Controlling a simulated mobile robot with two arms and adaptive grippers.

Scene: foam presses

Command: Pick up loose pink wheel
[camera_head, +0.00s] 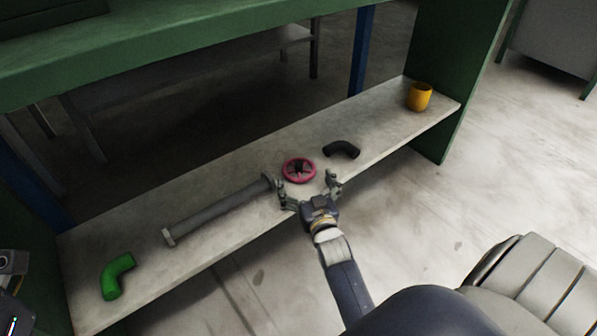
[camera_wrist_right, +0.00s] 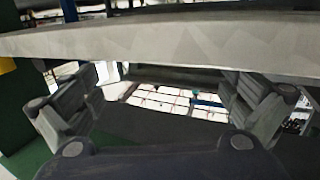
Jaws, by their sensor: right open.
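The loose pink wheel (camera_head: 299,170) lies flat on the pale shelf (camera_head: 225,240), near the shelf's front edge, with dark spokes in its middle. My right gripper (camera_head: 307,183) is open and empty, just in front of the wheel, with its two fingers spread to either side of the wheel's near side. It does not grip the wheel. In the right wrist view the two open fingers (camera_wrist_right: 163,95) show with the shelf's edge (camera_wrist_right: 160,35) across the top. The wheel cannot be made out there. My left gripper cannot be made out.
A grey pipe (camera_head: 218,210) lies just left of my right gripper. A black elbow (camera_head: 342,149) lies right of the wheel, and a yellow cup (camera_head: 419,97) stands at the far right end. A green elbow (camera_head: 117,276) lies at the left. A green beam (camera_head: 180,45) runs above the shelf.

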